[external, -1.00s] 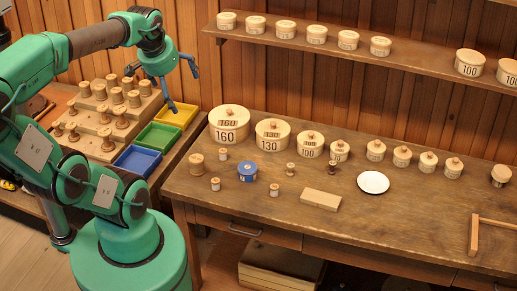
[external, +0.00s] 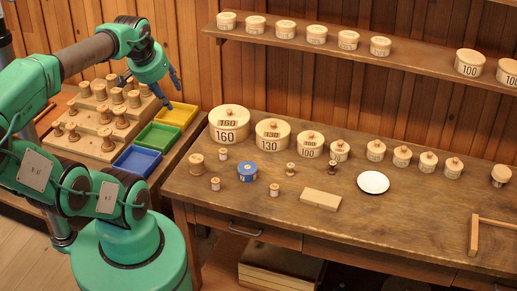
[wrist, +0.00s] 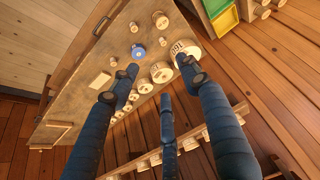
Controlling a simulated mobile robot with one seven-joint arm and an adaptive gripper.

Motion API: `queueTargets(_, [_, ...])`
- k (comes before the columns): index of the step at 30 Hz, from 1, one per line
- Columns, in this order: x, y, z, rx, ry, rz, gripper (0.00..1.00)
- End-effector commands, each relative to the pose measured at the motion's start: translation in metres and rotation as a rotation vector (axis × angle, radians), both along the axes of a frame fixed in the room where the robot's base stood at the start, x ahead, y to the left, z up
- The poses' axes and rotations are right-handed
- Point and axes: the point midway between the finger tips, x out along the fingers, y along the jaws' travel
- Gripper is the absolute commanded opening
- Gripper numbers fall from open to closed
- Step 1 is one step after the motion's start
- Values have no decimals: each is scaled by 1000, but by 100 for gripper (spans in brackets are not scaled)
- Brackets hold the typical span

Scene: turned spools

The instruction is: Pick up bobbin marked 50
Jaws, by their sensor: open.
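Several wooden bobbins stand on the workbench in the external view: a thick one (external: 196,164), small pale-wound ones (external: 215,184) (external: 274,190) (external: 223,154), a slim one (external: 290,169) and a dark one (external: 332,167). More bobbins (external: 104,138) stand on a stepped rack at the left. No number 50 is legible on any of them, so I cannot tell which is marked 50. My gripper (external: 153,92) is open and empty, held high near the coloured trays, apart from every bobbin. Its blue fingers (wrist: 158,75) are spread in the wrist view, with the bench beyond them.
Round lidded boxes (external: 229,125) line the bench's back, some marked 160, 130 and 100. Blue, green and yellow trays (external: 137,160) sit left. A shelf (external: 350,52) hangs behind.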

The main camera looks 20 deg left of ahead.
Motion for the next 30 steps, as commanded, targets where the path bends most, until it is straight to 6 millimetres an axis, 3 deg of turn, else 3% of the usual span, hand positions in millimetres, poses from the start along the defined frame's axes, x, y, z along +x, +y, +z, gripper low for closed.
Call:
queueTargets(8, [4,-2,-1,-4,7,-1,46])
queueTargets(14, [23,-14,-10,-20,44,-1,46])
queueTargets(23, [75,-53,-40,-57,142,6,46])
queueTargets(30, [115,-95,-78,-73,228,19,46])
